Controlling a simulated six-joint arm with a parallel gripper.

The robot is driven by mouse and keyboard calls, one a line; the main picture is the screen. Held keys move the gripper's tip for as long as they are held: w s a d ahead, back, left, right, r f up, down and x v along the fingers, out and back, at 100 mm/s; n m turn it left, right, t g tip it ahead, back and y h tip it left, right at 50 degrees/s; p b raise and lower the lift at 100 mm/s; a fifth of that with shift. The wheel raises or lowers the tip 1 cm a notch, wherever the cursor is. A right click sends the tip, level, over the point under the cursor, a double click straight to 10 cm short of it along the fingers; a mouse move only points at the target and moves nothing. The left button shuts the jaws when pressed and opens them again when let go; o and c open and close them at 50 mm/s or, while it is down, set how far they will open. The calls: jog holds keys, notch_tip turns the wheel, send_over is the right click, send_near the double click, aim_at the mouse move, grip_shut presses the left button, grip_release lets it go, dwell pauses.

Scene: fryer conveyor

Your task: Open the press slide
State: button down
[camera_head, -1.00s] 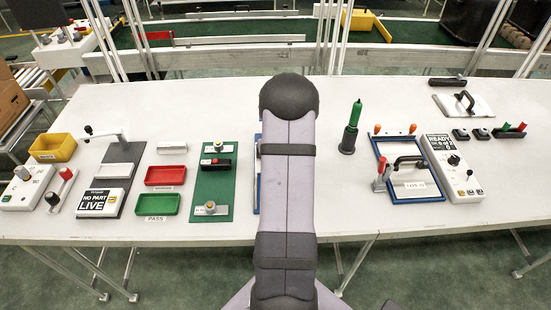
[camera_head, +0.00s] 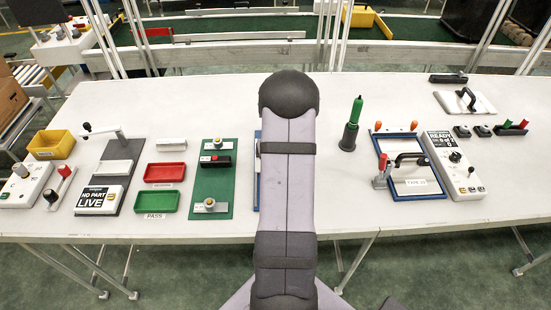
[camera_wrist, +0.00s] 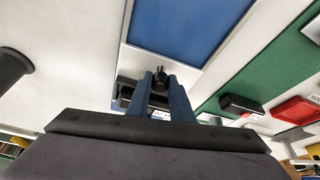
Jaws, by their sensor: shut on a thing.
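My gripper (camera_wrist: 160,90) is seen in the wrist view, its two dark blue fingers closed on a small black knob (camera_wrist: 160,73). The knob is at the edge of a blue panel (camera_wrist: 180,25) with a pale border. A dark and pale piece (camera_wrist: 128,88) shows behind the fingers, partly hidden. In the head view my arm covers the gripper and the knob. Only a thin strip of the blue panel (camera_head: 257,185) shows beside the arm. I cannot tell how far the slide is open.
A green board (camera_head: 213,185) with a black block (camera_head: 216,161) lies left of my arm. A dark holder with a green top (camera_head: 349,138) stands to the right. A blue frame (camera_head: 378,160) with a black handle lies further right. Bare table lies between the holder and the frame.

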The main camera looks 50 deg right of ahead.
jog(key=s+a+b, duration=0.7)
jog(key=s+a, duration=0.1)
jog(key=shift+s, duration=0.1)
jog(key=shift+a, duration=0.1)
jog(key=c, duration=1.6)
grip_release()
jog(key=shift+o, duration=0.2)
jog(key=shift+s, duration=0.1)
jog(key=v, duration=0.7)
jog(key=shift+r, duration=0.2)
jog(key=shift+a, duration=0.1)
